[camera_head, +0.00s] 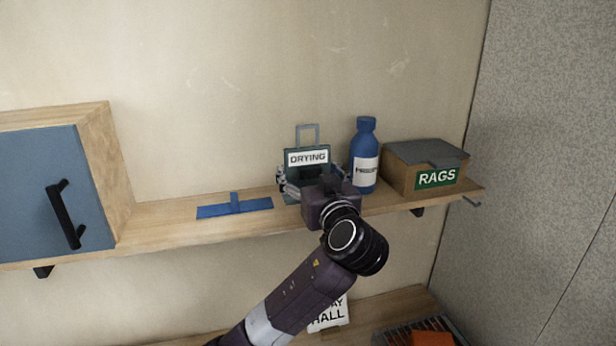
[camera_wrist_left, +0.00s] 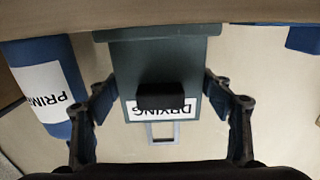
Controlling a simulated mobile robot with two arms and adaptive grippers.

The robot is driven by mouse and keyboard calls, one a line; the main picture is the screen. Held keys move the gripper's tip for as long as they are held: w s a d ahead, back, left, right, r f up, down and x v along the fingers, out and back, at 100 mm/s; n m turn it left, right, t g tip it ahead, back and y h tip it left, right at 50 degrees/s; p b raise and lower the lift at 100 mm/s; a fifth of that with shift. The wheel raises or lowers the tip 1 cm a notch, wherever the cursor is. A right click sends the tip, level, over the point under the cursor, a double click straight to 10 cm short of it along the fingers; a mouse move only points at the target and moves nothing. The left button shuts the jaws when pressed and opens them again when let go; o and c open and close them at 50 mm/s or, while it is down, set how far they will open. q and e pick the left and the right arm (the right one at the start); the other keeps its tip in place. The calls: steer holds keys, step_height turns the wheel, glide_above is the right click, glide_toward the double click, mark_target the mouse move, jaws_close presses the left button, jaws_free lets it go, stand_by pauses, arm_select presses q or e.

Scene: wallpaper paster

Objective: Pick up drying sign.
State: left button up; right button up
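The drying sign (camera_head: 292,158) is a dark green panel with a white "DRYING" label, a grey loop handle on top and a black block on its front. It stands upright on the wooden shelf. It appears upside down in the left wrist view (camera_wrist_left: 163,62). My left gripper (camera_head: 311,182) is directly in front of it, with one finger at each side of the panel. In the left wrist view the fingers (camera_wrist_left: 160,95) are spread wide, their tips close to the panel's edges; firm contact is not clear. My right gripper is not in view.
A blue primer bottle (camera_head: 365,145) stands close to the right of the sign, with a "RAGS" box (camera_head: 400,175) beyond it. A flat blue tool (camera_head: 212,211) lies to the left on the shelf (camera_head: 160,224). A blue-doored cabinet (camera_head: 35,180) is at far left.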

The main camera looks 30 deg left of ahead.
arm_select(q)
steer(key=c, duration=0.7)
steer(key=shift+o, duration=0.2)
steer(key=shift+r, duration=0.15)
step_height(320, 180, up, 20)
steer(key=b, duration=0.4)
